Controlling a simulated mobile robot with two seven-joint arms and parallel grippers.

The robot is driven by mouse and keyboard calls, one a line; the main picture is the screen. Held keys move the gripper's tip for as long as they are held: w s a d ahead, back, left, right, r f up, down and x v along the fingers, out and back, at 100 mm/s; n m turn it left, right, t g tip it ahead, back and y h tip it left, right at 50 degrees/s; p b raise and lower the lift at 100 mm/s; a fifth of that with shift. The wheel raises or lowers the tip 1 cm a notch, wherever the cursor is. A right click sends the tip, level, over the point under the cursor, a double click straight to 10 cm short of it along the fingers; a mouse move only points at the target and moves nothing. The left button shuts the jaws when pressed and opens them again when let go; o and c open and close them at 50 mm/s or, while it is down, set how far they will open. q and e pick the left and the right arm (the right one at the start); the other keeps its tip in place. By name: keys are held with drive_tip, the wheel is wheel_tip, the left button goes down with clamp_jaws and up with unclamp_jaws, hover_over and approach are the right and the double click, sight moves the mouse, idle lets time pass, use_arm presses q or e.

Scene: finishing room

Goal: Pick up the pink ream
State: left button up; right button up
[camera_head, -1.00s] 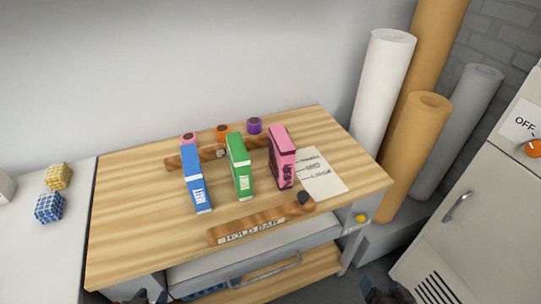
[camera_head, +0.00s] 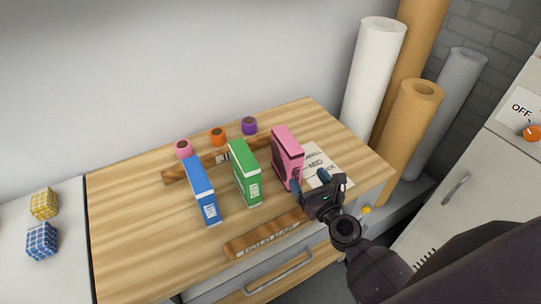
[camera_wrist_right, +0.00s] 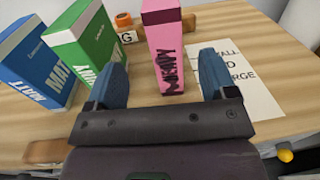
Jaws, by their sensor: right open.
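The pink ream (camera_head: 287,155) stands upright on the wooden table, the rightmost of three upright reams. In the right wrist view the pink ream (camera_wrist_right: 164,50) stands ahead of and between the two blue fingers. My right gripper (camera_head: 312,181) is open at the near right side of the pink ream. It also shows in the right wrist view (camera_wrist_right: 163,78), with nothing held. I cannot tell whether a finger touches the ream. My left gripper is not in view.
The green ream (camera_head: 245,173) and the blue ream (camera_head: 201,190) stand to the left. A wooden hold bar (camera_head: 265,235) lies along the front edge. A paper sheet (camera_head: 318,158) lies right of the pink ream. Rolls (camera_head: 374,80) stand at the right.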

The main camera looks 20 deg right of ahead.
sight(296, 162)
drive_tip(key=w, duration=0.5)
drive_tip(key=shift+w+p, duration=0.25)
drive_tip(key=shift+p, duration=0.1)
drive_tip(key=shift+w+f+b, duration=0.1)
drive_tip(key=shift+w+f, duration=0.05)
drive_tip(key=shift+w, duration=0.75)
drive_tip(key=shift+w+f+b, duration=0.15)
drive_tip(key=shift+w+f, duration=0.05)
drive_tip(key=shift+w, duration=0.75)
drive_tip(key=shift+w+f+b, duration=0.1)
drive_tip(key=shift+w+f, duration=0.05)
drive_tip(key=shift+w, duration=0.75)
clamp_jaws()
